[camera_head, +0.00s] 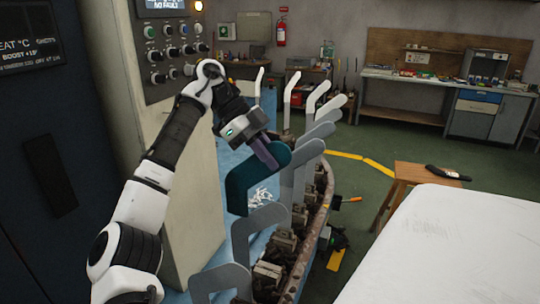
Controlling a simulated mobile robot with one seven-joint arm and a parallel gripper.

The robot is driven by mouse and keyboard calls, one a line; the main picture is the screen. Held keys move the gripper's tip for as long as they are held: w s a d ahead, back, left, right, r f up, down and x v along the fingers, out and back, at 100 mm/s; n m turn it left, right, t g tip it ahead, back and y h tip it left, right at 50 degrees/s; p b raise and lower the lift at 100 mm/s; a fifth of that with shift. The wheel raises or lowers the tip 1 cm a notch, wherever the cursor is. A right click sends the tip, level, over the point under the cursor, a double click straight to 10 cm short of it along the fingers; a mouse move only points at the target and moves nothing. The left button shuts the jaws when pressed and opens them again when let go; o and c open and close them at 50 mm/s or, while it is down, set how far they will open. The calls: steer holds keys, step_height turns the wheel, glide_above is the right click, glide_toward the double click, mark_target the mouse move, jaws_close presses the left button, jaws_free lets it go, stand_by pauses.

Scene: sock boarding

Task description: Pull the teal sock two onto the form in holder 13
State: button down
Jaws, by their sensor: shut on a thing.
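The teal sock (247,183) hangs from my gripper (266,158), flat and bent like a foot, its open end pointing down. My gripper is shut on its upper part near the toe bend. Grey foot-shaped forms (292,168) stand in a row of holders (286,243) just right of and below the sock. The sock overlaps this row in the picture. I cannot tell whether a form is inside the sock. No holder number can be read, so I cannot tell which is holder 13.
A control panel (171,40) stands behind my arm at left. White forms (318,96) continue the row at the back. A white table (445,245) fills the lower right. A wooden stool (408,178) with a dark item stands beyond it, on open green floor.

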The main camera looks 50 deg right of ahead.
steer(key=shift+f, duration=0.8)
steer(key=shift+f+b, duration=0.3)
